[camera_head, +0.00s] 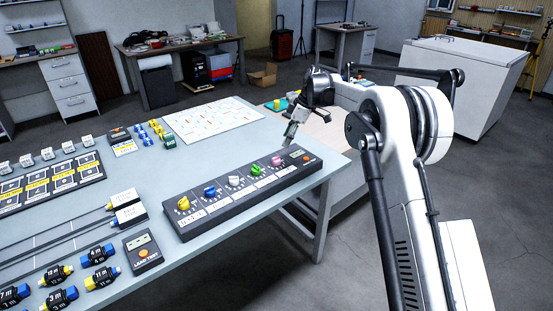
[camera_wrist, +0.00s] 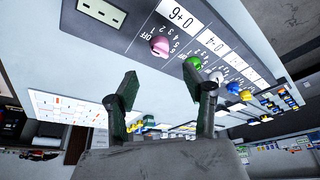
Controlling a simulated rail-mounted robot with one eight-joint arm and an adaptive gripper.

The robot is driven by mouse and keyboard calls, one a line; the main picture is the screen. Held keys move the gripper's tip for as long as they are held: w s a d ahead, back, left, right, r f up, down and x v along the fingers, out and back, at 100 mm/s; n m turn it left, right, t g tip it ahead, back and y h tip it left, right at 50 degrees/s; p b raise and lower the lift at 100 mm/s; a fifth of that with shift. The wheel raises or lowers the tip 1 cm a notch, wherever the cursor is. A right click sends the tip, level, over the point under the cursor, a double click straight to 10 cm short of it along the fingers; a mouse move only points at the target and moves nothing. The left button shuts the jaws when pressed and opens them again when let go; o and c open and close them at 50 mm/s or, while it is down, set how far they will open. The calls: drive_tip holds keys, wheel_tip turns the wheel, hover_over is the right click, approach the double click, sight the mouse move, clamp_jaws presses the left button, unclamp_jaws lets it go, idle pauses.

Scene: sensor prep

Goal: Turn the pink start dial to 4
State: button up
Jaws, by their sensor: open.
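The pink start dial (camera_head: 276,160) is the rightmost of several dials on the dark grey control panel (camera_head: 245,207). In the wrist view the pink dial (camera_wrist: 160,46) sits beside a printed scale with OFF and numbers. Where its pointer stands is too small to tell. My gripper (camera_head: 292,129) is over the right end of the panel, just behind and right of the pink dial. In the wrist view its two fingers (camera_wrist: 162,98) are spread and empty, and the dial lies beyond the fingertips, apart from them.
Green (camera_head: 255,169), white (camera_head: 234,180), blue (camera_head: 210,191) and yellow (camera_head: 183,203) dials stand in a row left of the pink one. A display and an orange button (camera_head: 306,158) are at the panel's right end. A white chart sheet (camera_head: 213,119) lies behind the panel.

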sight(277, 157)
drive_tip(key=x, duration=1)
drive_tip(key=shift+a+f, duration=0.1)
drive_tip(key=shift+f, duration=0.05)
drive_tip(key=c, duration=1.1)
